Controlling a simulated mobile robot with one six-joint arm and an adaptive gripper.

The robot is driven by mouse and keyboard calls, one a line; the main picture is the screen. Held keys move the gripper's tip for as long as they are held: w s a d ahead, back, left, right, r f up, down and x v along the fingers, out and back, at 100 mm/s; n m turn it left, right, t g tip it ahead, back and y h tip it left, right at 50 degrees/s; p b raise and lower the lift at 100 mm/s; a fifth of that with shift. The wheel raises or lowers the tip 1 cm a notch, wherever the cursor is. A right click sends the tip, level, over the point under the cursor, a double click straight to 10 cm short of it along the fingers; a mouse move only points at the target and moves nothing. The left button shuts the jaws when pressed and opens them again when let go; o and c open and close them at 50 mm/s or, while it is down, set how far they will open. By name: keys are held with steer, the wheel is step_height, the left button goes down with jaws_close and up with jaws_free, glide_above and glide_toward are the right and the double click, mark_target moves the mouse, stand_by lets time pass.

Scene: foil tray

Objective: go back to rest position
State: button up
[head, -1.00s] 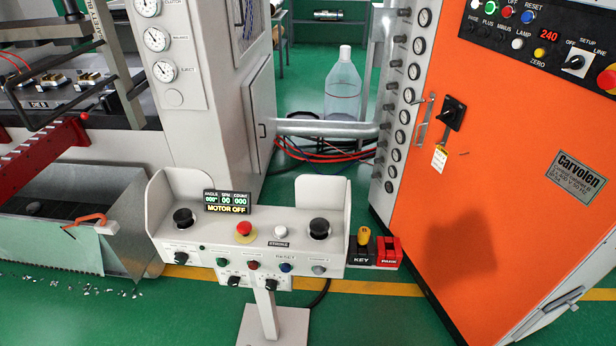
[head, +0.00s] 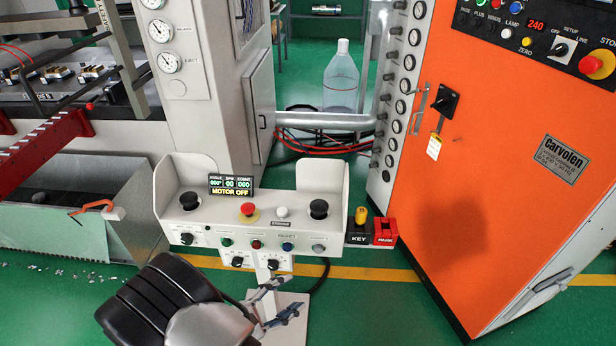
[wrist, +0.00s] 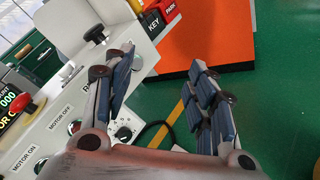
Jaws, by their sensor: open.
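My gripper (head: 275,312) is in the lower middle of the head view, in front of the control stand's post and below its panel. The control stand (head: 180,214) has a red stop button, black knobs and a display reading MOTOR OFF. My arm hides part of the stand's base in the head view.
A yellow key switch (head: 361,216) and a red PARK block (head: 384,231) sit at the panel's right. An orange cabinet (head: 500,200) stands to the right. A grey metal bin (head: 125,215) is at left.

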steer(key=s+d+r+m+g+y, duration=0.1)
steer(key=s+d+r+m+g, duration=0.1)
steer(key=d+r+m+g, duration=0.45)
steer(key=s+d+r+m+g+y, duration=0.2)
steer(key=s+d+r+m+g, duration=0.15)
steer(key=d+r, duration=0.6)
steer(key=s+d+r+m+t+y, duration=0.3)
steer(key=s+r+m+y, duration=0.5)
steer(key=s+r, duration=0.3)
steer(key=shift+s+d+t+y, duration=0.25)
steer(key=shift+d+t+y, duration=0.05)
steer(key=shift+t, duration=0.1)
